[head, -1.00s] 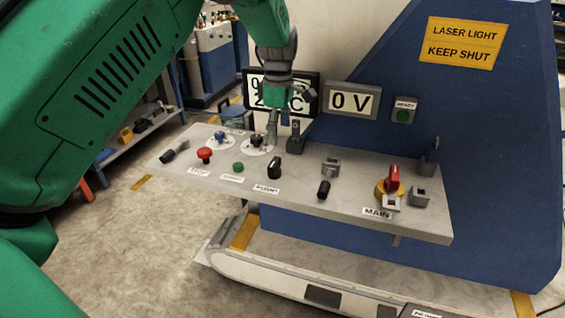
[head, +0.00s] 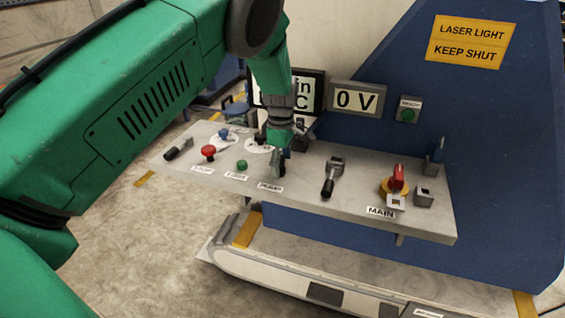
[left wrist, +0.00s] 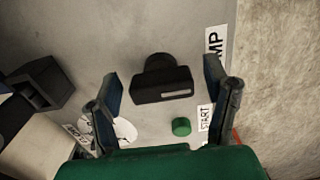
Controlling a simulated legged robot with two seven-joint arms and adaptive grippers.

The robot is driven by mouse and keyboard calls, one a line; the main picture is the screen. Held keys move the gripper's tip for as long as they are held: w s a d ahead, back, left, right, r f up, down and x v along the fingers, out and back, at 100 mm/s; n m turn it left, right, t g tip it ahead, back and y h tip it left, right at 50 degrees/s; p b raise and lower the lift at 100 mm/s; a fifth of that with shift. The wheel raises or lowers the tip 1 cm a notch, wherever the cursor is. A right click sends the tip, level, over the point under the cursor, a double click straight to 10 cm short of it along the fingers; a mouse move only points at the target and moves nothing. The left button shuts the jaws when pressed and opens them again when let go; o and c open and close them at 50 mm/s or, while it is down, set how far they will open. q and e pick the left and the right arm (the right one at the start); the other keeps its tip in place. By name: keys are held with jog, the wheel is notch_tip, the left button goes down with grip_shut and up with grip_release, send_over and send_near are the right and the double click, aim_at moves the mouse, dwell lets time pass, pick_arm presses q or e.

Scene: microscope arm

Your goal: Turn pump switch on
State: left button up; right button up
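The pump switch is a black rotary knob (left wrist: 162,82) with a pale mark on its bar, beside the partly cut-off pump label (left wrist: 214,52) in the left wrist view. My left gripper (left wrist: 160,72) is open there, with one finger on either side of the knob and visible gaps to both. In the head view, my left gripper (head: 278,164) points down over the panel just behind the pump label (head: 270,187) and mostly hides the knob. I cannot tell whether it touches the knob. My right gripper is out of view.
On the grey panel (head: 300,205), a green start button (head: 242,165) and a red mushroom button (head: 208,152) sit left of my gripper. A black-handled lever (head: 329,186) and the red main switch (head: 397,180) are to the right. A display (head: 357,99) reads 0 V.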

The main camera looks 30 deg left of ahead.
pick_arm(q)
jog(key=shift+a+f, duration=0.1)
jog(key=shift+a, duration=0.3)
jog(key=c, duration=0.6)
jog(key=shift+s+a, duration=0.1)
jog(key=shift+a, duration=0.25)
jog(key=shift+c, duration=1.1)
jog(key=shift+d, duration=0.3)
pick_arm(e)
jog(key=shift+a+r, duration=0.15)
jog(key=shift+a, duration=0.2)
